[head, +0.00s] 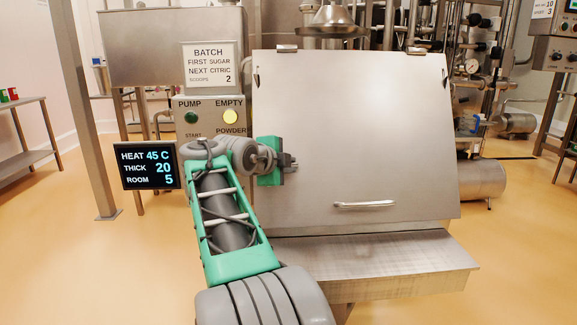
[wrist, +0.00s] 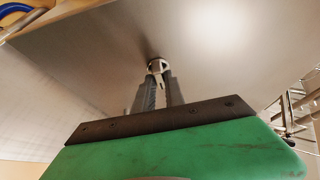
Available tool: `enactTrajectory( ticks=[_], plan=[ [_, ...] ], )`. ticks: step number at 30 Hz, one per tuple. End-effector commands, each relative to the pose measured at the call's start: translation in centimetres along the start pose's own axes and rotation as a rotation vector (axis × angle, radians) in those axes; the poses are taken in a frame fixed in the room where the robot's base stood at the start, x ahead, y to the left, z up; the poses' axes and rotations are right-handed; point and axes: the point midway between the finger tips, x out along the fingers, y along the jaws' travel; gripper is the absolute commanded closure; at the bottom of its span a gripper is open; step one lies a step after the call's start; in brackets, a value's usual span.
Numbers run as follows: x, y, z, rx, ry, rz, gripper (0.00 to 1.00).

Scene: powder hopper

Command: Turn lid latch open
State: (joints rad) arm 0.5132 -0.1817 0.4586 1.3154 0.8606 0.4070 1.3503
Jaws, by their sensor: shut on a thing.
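The hopper lid (head: 370,120) is a large brushed-metal panel, lying slanted and closed over the hopper. My gripper (head: 291,162) is at the lid's left part, reaching in from the left. In the wrist view my gripper (wrist: 157,88) has its two dark fingers close together against the lid (wrist: 215,50). The fingers are shut on a small round metal latch (wrist: 156,64) that stands out from the lid's face. In the head view the latch is mostly hidden by the fingers, and its turn angle cannot be told.
A bar handle (head: 364,204) sits low on the lid. A metal shelf (head: 370,255) juts out below. A button panel (head: 211,117) with a lit yellow lamp and a dark display (head: 149,165) stand left of the lid. Floor is clear at the right front.

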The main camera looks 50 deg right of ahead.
Motion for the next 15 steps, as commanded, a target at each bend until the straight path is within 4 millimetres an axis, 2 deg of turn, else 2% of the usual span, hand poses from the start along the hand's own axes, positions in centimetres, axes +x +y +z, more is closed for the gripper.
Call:
enactTrajectory(
  ticks=[14,15],
  plan=[
    [0.05,0.06,0.04,0.011,-0.001,0.007,1.00],
    [0.05,0.06,0.04,0.011,-0.001,0.007,0.82]
  ],
)
